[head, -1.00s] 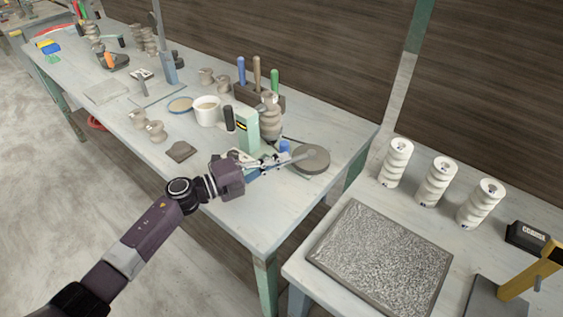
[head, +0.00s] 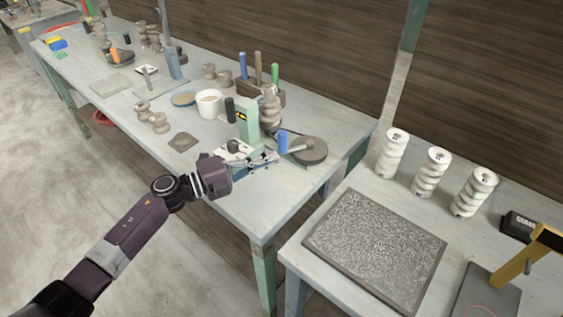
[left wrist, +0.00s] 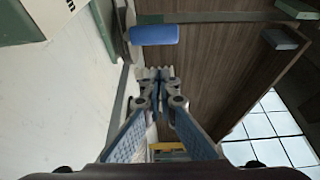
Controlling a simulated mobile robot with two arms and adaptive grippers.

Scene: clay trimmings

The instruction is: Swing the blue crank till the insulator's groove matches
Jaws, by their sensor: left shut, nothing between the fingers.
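The blue crank handle (head: 283,142) stands upright on a grey arm over the dark round disc (head: 307,150) near the table's front right corner. It also shows as a blue cylinder in the left wrist view (left wrist: 155,34). A grey-brown ribbed insulator (head: 270,108) stands upright in the green fixture (head: 247,122) behind it. Whether its groove matches anything is too small to tell. My left gripper (head: 274,158) is shut and empty, just in front and left of the handle, apart from it. In the left wrist view its fingertips (left wrist: 160,76) meet below the handle. My right gripper is out of view.
A white cup (head: 208,103), a dark flat piece (head: 184,140) and a tool block (head: 262,92) stand left of and behind the fixture. White insulators (head: 432,172) and a speckled tray (head: 376,245) are on the right-hand table.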

